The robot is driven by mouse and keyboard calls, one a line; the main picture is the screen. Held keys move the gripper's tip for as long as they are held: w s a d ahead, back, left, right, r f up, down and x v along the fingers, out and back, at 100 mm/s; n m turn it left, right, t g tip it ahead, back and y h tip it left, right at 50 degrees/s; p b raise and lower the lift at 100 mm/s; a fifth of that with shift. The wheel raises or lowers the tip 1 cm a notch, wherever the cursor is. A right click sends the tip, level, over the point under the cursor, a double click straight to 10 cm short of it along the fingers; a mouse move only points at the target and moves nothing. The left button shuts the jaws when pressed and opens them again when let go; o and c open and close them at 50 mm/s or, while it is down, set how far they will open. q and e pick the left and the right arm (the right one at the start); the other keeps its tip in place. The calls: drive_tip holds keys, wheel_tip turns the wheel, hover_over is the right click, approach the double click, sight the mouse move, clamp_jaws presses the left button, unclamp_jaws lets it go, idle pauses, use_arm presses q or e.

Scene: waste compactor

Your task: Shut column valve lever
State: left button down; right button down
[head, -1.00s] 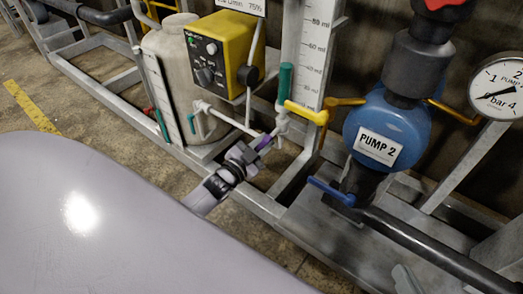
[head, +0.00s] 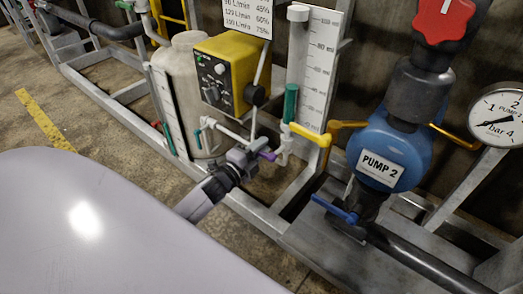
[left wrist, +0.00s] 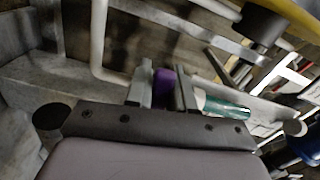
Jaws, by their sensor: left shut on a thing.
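A purple lever (head: 268,155) sits on the white pipework below the clear graduated column (head: 318,65). My left gripper (head: 250,158) reaches it from the left and is shut on it. In the left wrist view the purple lever (left wrist: 163,84) shows between the two fingers. A green lever (head: 290,103) stands upright above, and a yellow lever (head: 310,134) sticks out sideways beside it. Which of these the task calls the column valve lever is not labelled. The joint behind the gripper is partly hidden. My right gripper is not in view.
A yellow dosing unit (head: 232,68) and a pale tank (head: 185,85) stand left of the column. The blue Pump 2 (head: 390,150) and its blue lever (head: 335,209) are to the right. A grey steel frame (head: 262,208) runs below the gripper. The floor at left is open.

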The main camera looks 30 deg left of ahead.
use_arm(q)
drive_tip(key=shift+r+m, duration=0.35)
drive_tip(key=shift+m, duration=0.65)
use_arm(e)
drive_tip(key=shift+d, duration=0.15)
use_arm(q)
drive_tip(key=c, duration=1.1)
unclamp_jaws()
drive_tip(key=shift+r, duration=0.1)
drive_tip(key=shift+o, duration=0.2)
drive_tip(key=s+p, duration=0.2)
drive_tip(key=s, duration=0.5)
drive_tip(key=shift+a, duration=0.35)
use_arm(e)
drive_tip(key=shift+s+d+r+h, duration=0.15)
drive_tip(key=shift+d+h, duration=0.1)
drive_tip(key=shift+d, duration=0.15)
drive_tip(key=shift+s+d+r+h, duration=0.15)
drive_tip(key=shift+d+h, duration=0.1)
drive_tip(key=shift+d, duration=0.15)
use_arm(q)
drive_tip(key=shift+s, duration=0.1)
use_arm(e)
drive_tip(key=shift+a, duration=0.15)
